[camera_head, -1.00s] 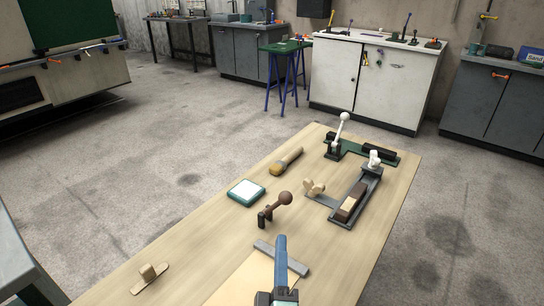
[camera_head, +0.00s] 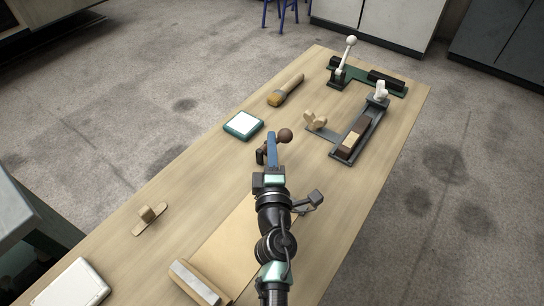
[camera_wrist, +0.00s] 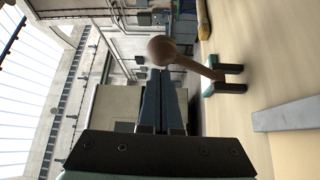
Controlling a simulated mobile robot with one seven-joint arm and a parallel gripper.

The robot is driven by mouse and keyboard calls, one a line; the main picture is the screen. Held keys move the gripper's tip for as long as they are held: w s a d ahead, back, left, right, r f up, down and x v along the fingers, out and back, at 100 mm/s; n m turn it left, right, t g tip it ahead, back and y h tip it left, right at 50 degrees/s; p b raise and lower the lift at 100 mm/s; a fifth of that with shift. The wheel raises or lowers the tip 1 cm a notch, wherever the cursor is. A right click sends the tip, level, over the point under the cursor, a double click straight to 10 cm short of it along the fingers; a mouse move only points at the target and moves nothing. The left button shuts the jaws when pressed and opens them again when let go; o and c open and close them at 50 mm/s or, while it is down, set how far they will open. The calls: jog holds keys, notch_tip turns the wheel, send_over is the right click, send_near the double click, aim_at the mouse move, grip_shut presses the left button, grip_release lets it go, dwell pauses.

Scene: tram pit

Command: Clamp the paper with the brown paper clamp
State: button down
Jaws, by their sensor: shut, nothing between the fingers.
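The brown paper clamp, with a brown ball knob on an arm and a dark forked base, stands on the table; in the head view its knob (camera_head: 285,136) shows just right of my fingertips. In the wrist view the knob (camera_wrist: 170,50) appears just past the fingertips, with the base to the right. Whether they touch is unclear. My gripper (camera_head: 271,138) has its blue fingers shut and empty; they also show in the wrist view (camera_wrist: 160,73). The tan paper (camera_head: 228,245) lies flat on the table, partly hidden by my arm.
A grey bar (camera_wrist: 292,117) lies near the clamp. A block (camera_head: 198,284) rests at the paper's near end. A teal-edged square (camera_head: 243,125), a brush (camera_head: 286,90), a grey clamp fixture (camera_head: 358,133) and a green one (camera_head: 384,87) stand farther off. A small wooden-knobbed piece (camera_head: 149,216) lies left.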

jog(key=shift+w, duration=0.5)
jog(key=shift+s+f+b, duration=0.15)
jog(key=shift+b, duration=0.4)
jog(key=shift+s+d+f+m+t+b, duration=0.2)
jog(key=shift+d+m+t+b, duration=0.3)
jog(key=shift+b, duration=0.4)
jog(key=shift+s+d+f+b, duration=0.35)
jog(key=shift+d+f+b, duration=0.2)
jog(key=shift+f, duration=0.25)
jog(key=shift+s+d+f+b, duration=0.45)
jog(key=shift+f+b, duration=0.15)
jog(key=shift+f, duration=0.2)
jog(key=shift+s+d+f+b, duration=0.3)
jog(key=shift+d+f+b, duration=0.25)
jog(key=shift+f, duration=0.25)
jog(key=shift+s+a, duration=0.1)
